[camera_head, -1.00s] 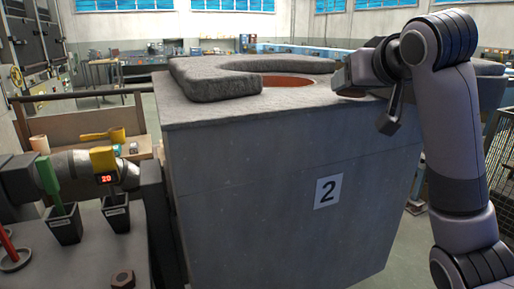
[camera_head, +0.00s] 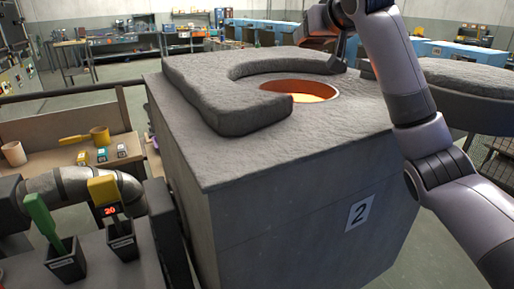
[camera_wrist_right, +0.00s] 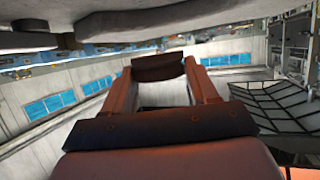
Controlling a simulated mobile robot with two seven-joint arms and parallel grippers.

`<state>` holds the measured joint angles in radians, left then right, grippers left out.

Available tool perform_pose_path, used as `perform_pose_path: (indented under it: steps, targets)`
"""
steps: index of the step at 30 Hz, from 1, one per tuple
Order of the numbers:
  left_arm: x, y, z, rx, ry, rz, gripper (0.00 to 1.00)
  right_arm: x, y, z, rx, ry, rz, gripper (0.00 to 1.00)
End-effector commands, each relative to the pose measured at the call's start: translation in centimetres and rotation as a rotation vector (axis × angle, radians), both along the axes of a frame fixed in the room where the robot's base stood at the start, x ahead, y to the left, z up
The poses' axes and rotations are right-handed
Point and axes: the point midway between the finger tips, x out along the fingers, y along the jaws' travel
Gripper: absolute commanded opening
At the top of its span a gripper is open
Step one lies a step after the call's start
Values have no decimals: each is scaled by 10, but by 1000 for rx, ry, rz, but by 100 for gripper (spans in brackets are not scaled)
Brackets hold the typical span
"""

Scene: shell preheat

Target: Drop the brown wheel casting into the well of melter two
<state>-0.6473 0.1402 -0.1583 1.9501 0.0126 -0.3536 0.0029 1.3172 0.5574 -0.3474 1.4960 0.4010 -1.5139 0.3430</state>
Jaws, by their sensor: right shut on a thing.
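Melter two (camera_head: 270,220) is a large grey block with a "2" plate on its front. Its round well (camera_head: 315,88) glows orange in the top, partly ringed by a thick grey slab. My right gripper (camera_head: 318,42) is above the far side of the melter top, up and behind the well in the head view. In the right wrist view, its fingers (camera_wrist_right: 160,85) are lit reddish and hold a dark brown piece between their tips, which I take as the brown wheel casting (camera_wrist_right: 158,68). Its wheel shape cannot be made out there. My left gripper does not show.
A grey round slab (camera_head: 465,85) lies to the right of the melter, behind my right arm. At the left, a bench carries black holders (camera_head: 65,262) with green and yellow handled tools.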

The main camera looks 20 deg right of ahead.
Motion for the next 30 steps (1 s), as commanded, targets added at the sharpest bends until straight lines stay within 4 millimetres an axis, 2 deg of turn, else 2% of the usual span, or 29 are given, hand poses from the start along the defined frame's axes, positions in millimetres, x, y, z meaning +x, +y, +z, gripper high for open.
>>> perform_pose_path:
  steps: [3,7,21,30]
  targets:
    - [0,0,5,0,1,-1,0,0,-11,7,0,-2,-15,24]
    - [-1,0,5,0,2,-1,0,0,-14,4,-1,-1,-20,24]
    - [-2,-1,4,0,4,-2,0,0,-14,-45,-1,0,-19,24]
    - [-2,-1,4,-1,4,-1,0,0,-14,-53,-1,-2,-19,24]
